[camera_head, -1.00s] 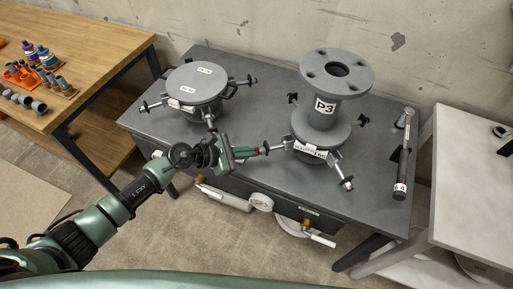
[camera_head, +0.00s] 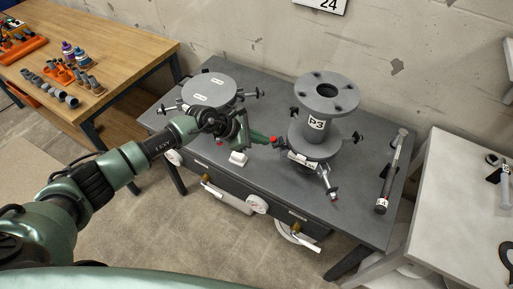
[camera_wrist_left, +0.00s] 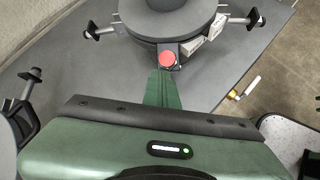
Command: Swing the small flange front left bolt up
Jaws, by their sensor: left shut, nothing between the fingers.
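The small flange (camera_head: 312,146) is the lower grey disc of the P3 pipe piece (camera_head: 318,122), standing on the dark metal bench (camera_head: 240,178). Its front left bolt ends in a red tip (camera_head: 273,139) at the flange's left side. In the left wrist view, the red tip (camera_wrist_left: 167,58) is seen nearly end-on, close to the flange rim (camera_wrist_left: 172,28). My left gripper (camera_head: 265,138) is shut and empty, its green fingertips (camera_wrist_left: 163,78) right at the red tip. I cannot tell whether they touch, nor the bolt's exact tilt. My right gripper is not in view.
The front right bolt (camera_head: 328,181) points outward and down. A round lidded flange (camera_head: 210,90) with outward bolts stands behind my left wrist. A grey-handled tool (camera_head: 390,175) lies at the bench's right. A wooden table (camera_head: 125,50) and a white table (camera_head: 450,190) flank it.

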